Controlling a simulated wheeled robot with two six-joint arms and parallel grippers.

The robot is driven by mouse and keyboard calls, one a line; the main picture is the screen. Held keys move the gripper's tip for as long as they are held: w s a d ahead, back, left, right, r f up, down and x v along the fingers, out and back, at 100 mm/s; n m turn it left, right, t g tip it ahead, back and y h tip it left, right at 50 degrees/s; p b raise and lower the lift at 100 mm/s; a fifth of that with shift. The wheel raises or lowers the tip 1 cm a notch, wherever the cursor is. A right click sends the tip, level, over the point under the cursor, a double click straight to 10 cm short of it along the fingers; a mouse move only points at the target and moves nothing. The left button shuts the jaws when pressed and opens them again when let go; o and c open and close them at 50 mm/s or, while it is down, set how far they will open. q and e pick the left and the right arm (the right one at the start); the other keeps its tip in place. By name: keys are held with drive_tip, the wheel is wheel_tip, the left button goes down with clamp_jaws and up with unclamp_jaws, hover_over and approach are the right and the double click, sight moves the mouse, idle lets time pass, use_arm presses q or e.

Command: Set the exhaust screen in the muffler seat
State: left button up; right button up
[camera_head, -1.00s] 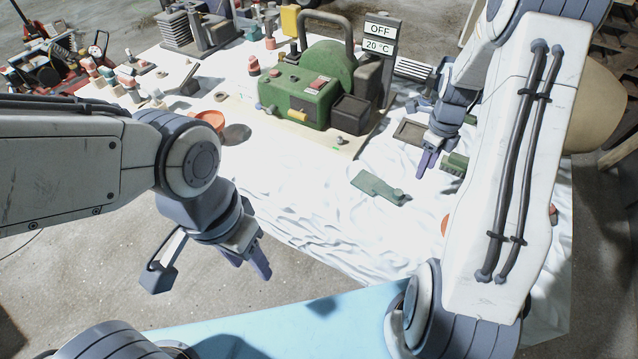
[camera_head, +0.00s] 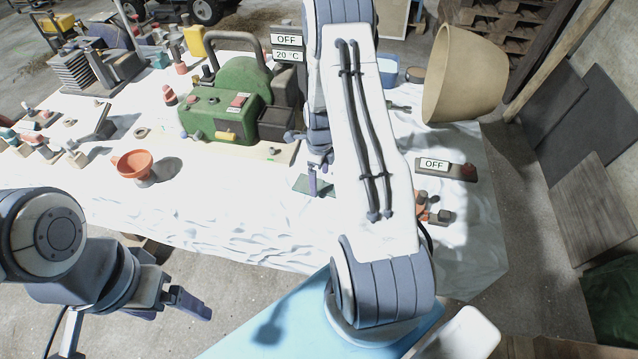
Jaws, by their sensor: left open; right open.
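The green machine (camera_head: 238,82) stands on the white-covered table, with a dark box-shaped part (camera_head: 277,124) at its right front; I cannot tell if that is the muffler seat. I cannot make out the exhaust screen. My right gripper (camera_head: 313,182) is open over the table, right of the machine, above or beside a flat green piece (camera_head: 300,184) that it partly covers. My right arm hides the table behind it. My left gripper (camera_head: 172,302) is open and empty in front of the table's front edge.
An orange funnel-like cup (camera_head: 133,164) stands left of the machine. Signs reading "OFF" and "20 °C" (camera_head: 287,48) rise behind it. A switch box marked "OFF" (camera_head: 446,169) and a large tan bucket-shaped thing (camera_head: 465,75) are at the right. The table's front middle is clear.

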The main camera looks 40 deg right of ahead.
drive_tip(key=shift+f, duration=1.25)
use_arm(q)
drive_tip(key=shift+r, duration=0.55)
use_arm(e)
drive_tip(key=c, duration=1.2)
use_arm(q)
drive_tip(key=shift+f, duration=0.1)
use_arm(e)
drive_tip(key=shift+r, duration=0.15)
drive_tip(key=shift+w+r, duration=0.1)
drive_tip(key=shift+r, duration=0.4)
wheel_tip(320, 180, up, 3)
drive_tip(key=shift+f+b, duration=0.2)
drive_tip(key=shift+b, duration=0.75)
use_arm(q)
wheel_tip(320, 180, down, 6)
drive_tip(key=b, duration=0.3)
use_arm(e)
drive_tip(key=s+d+r, duration=0.5)
drive_tip(key=s+r, duration=0.2)
drive_tip(key=s, duration=0.3)
drive_tip(key=shift+s, duration=0.35)
drive_tip(key=shift+r, duration=0.1)
